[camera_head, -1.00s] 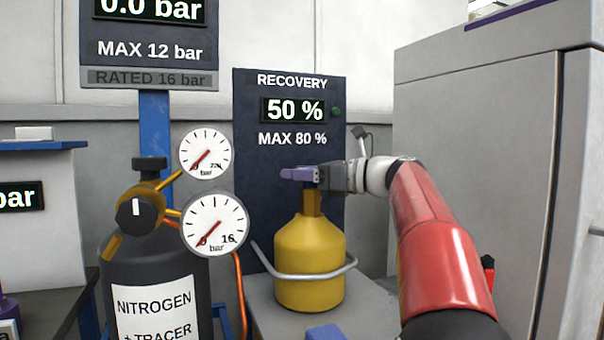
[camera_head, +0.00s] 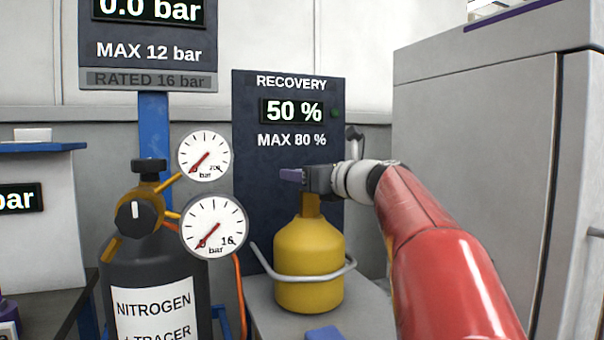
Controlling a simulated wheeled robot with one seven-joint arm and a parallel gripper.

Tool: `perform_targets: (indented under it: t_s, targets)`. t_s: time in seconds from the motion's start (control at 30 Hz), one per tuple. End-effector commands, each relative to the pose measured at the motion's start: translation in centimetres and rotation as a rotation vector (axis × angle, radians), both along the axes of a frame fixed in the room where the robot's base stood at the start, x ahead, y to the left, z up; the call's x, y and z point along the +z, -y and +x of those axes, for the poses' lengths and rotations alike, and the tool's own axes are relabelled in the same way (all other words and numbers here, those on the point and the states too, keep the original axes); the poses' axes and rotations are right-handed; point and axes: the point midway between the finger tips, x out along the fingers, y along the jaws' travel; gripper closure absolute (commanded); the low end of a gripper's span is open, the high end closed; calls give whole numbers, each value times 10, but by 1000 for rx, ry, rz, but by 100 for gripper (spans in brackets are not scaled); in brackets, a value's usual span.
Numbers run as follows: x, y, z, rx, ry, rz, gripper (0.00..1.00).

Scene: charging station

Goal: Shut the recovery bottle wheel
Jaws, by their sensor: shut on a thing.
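The yellow recovery bottle (camera_head: 309,262) stands upright on a grey platform, with a grey bar around its front. Its brass-coloured neck (camera_head: 311,205) rises to my gripper.
A dark nitrogen cylinder (camera_head: 155,275) with two round gauges (camera_head: 214,227) stands close on the left. A large grey cabinet (camera_head: 475,150) is on the right, behind my red arm. A blue block (camera_head: 323,334) lies at the platform's front.

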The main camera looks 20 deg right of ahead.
Motion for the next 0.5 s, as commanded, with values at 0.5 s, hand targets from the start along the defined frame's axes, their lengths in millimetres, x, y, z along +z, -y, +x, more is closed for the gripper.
perform_targets:
  t_s: [0.5]
  targets:
    - [0, 6, 1, -385, 1, -2, 70]
